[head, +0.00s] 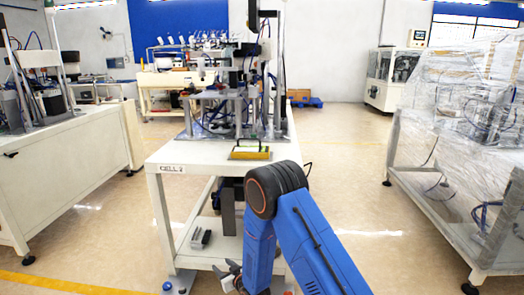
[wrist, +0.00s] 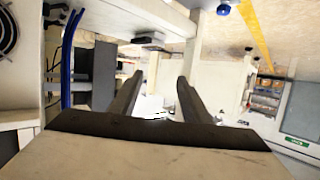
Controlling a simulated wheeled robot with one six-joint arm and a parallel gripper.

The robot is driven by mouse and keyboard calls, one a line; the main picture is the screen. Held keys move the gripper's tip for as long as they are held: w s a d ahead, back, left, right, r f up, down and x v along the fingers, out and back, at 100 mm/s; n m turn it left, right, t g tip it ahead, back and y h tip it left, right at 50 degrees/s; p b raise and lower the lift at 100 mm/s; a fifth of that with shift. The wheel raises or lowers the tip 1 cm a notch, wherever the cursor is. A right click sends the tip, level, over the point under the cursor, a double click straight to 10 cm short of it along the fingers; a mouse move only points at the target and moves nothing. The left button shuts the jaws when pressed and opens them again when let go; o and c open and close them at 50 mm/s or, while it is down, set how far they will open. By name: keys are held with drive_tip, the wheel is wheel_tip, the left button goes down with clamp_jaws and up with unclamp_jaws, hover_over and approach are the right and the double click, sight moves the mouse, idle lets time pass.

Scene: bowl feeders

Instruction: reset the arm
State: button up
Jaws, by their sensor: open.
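My blue arm (head: 285,225) is bent in front of the workbench in the head view, with its dark round joint raised near the bench front. My gripper (head: 230,275) is low at the bottom of the head view, partly hidden by the arm. In the wrist view my gripper (wrist: 155,90) shows two dark fingers, spread apart, with nothing between them. The wrist picture is strongly rotated, with the floor at the top.
A white bench (head: 185,155) marked CELL stands ahead with machinery and a yellow-edged piece (head: 250,153) on top. A wrapped machine (head: 465,110) stands right and another bench (head: 65,165) left. The floor (head: 350,150) between the bench and the wrapped machine is clear.

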drive_tip(key=w+d+r+m+h, duration=0.2)
drive_tip(key=d+r+h, duration=0.1)
drive_tip(key=d+r, duration=1.1)
drive_tip(key=s+d+r+m+g+h, duration=0.1)
drive_tip(key=s+d+r+h, duration=0.1)
drive_tip(key=s+d+r, duration=0.4)
drive_tip(key=s+d+r+m+g+h, duration=0.1)
drive_tip(key=s+d+r, duration=0.1)
drive_tip(key=d+r, duration=0.65)
drive_tip(key=s+d+r+m+g+h, duration=0.1)
drive_tip(key=s+d+r, duration=0.45)
drive_tip(key=s, duration=0.35)
drive_tip(key=s+d+r+m+g+h, duration=0.1)
drive_tip(key=s+d+r, duration=0.3)
drive_tip(key=s+d, duration=0.3)
drive_tip(key=s+d+g, duration=0.1)
drive_tip(key=s+d, duration=0.1)
drive_tip(key=s, duration=0.9)
drive_tip(key=s+d+m+g, duration=0.1)
drive_tip(key=s+d, duration=0.2)
drive_tip(key=s, duration=0.8)
drive_tip(key=shift+s+r+g+h, duration=0.3)
drive_tip(key=shift+s+r+h, duration=0.1)
drive_tip(key=shift+r, duration=0.05)
